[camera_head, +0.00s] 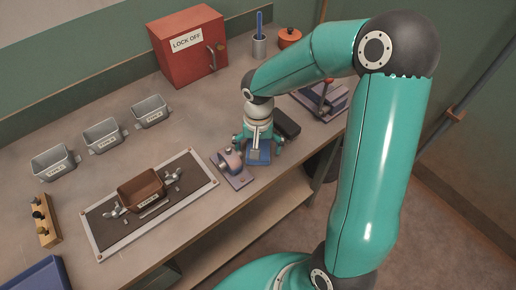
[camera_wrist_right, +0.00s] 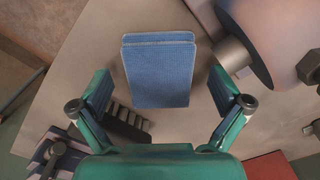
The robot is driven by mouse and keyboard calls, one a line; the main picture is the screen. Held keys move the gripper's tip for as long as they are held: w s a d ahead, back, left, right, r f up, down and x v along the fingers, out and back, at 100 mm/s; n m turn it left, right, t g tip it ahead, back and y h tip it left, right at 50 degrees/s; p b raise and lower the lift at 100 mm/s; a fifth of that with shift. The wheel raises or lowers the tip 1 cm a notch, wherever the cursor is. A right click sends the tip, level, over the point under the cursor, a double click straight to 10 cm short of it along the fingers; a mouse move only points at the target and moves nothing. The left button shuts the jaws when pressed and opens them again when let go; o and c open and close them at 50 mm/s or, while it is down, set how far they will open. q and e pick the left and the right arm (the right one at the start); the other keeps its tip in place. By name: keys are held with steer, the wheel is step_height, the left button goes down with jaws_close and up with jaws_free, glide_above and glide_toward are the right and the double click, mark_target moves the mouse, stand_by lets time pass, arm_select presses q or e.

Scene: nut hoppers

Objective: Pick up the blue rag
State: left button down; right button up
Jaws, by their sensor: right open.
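The blue rag (camera_head: 258,157) lies folded flat on the bench near its front edge. In the right wrist view the rag (camera_wrist_right: 158,70) is a layered blue rectangle in the upper middle. My right gripper (camera_head: 259,147) is above the rag, pointing down, and partly covers it in the head view. In the right wrist view its fingers (camera_wrist_right: 168,93) are spread wide, one on each side of the rag, with bare bench between each finger and the cloth. Nothing is held. My left gripper is not in view.
A small purple-grey fixture with a round pink part (camera_head: 232,165) stands close left of the rag. A black brush-like item (camera_head: 287,123) lies close right. A red LOCK OFF box (camera_head: 188,47), bins (camera_head: 102,134) and a framed tray with a brown hopper (camera_head: 143,188) are farther off.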

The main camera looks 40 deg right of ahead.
steer(key=c, duration=1.2)
steer(key=shift+r, duration=0.1)
